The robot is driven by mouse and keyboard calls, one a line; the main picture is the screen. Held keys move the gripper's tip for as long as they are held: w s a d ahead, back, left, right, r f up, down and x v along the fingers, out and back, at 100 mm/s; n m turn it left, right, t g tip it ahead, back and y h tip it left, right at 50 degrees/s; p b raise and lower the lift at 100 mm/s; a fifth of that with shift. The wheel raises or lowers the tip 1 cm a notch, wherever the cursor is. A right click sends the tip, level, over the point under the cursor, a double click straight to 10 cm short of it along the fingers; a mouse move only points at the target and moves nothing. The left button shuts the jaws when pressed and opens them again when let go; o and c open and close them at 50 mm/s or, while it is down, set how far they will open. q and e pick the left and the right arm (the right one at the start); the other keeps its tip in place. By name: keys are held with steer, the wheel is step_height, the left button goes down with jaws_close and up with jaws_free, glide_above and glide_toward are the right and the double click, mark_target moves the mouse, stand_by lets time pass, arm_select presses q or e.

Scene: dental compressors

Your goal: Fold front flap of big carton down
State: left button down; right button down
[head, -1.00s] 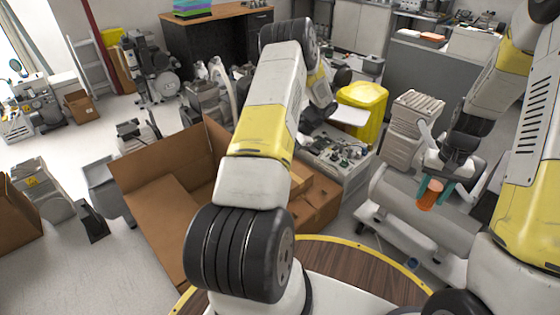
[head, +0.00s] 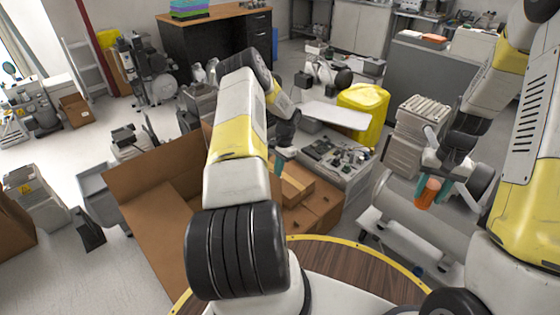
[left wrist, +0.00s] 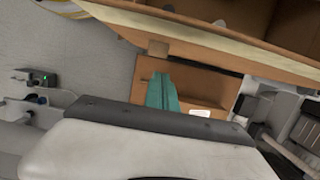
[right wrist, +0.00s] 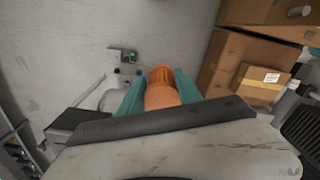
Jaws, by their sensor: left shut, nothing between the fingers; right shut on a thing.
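The big carton (head: 150,165) stands open at left centre in the head view, with a tall brown panel raised at the back and another panel sloping toward me. My left arm covers its right part, so I cannot tell how each flap lies. My left gripper (head: 279,162) is shut and empty, just beyond the carton's right side. In the left wrist view its teal fingers (left wrist: 161,90) are close below a long cardboard edge (left wrist: 200,38); contact is unclear. My right gripper (head: 431,190) is shut on an orange cylinder (head: 428,193), also seen in the right wrist view (right wrist: 162,90).
Smaller closed brown boxes (head: 315,205) stand right of my left arm. Behind them is a grey unit with parts on top (head: 345,158) and a yellow container (head: 365,108). A grey horizontal tank (head: 410,215) lies below my right gripper. Floor at far left is partly clear.

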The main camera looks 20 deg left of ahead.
arm_select(q)
steer(key=s, duration=0.1)
steer(key=s+a, duration=0.1)
steer(key=s+f, duration=0.1)
steer(key=shift+s+a, duration=0.25)
steer(key=shift+s, duration=0.2)
steer(key=shift+a, duration=0.1)
